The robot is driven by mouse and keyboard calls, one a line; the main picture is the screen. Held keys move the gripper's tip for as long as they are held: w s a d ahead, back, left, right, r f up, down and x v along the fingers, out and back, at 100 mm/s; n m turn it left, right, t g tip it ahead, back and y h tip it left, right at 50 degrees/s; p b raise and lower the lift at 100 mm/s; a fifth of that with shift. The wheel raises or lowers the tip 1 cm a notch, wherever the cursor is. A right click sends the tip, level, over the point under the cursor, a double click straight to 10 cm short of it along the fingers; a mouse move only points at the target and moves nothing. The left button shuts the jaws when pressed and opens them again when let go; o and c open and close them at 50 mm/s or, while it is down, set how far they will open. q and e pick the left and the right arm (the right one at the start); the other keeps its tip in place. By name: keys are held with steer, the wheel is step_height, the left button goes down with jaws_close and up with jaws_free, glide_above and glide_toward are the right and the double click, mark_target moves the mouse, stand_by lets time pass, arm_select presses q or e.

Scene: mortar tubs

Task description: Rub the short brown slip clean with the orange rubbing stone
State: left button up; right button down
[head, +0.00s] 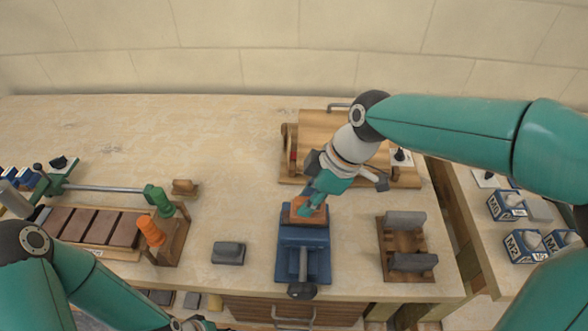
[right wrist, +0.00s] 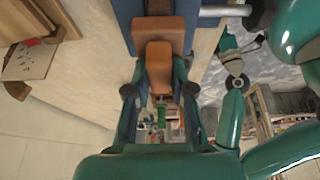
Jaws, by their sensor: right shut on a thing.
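A blue vise (head: 290,262) stands near the front edge of the bench. The short brown slip (head: 291,213) is at its far end, and shows as a brown block by the blue jaws in the right wrist view (right wrist: 160,33). My right gripper (head: 312,203) is over that end, shut on the orange rubbing stone (right wrist: 158,65). In the right wrist view the stone overlaps the slip's edge; whether they touch I cannot tell. My left arm is at the lower left; its gripper (head: 195,324) is mostly cut off at the bottom edge.
A dark grey block (head: 228,253) lies left of the vise. A wooden rack with grey blocks (head: 406,262) stands to the right. A wooden board stand (head: 325,124) is behind.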

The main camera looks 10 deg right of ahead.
steer(key=shift+w+a, duration=0.25)
steer(key=shift+a, duration=0.65)
steer(key=r+p, duration=0.2)
steer(key=r, duration=0.1)
steer(key=shift+a+r, duration=0.25)
steer(key=shift+a, duration=0.1)
steer(key=shift+w+r+p, duration=0.1)
steer(key=shift+r+p, duration=1.6)
steer(key=shift+r, duration=0.55)
steer(key=shift+f, duration=0.1)
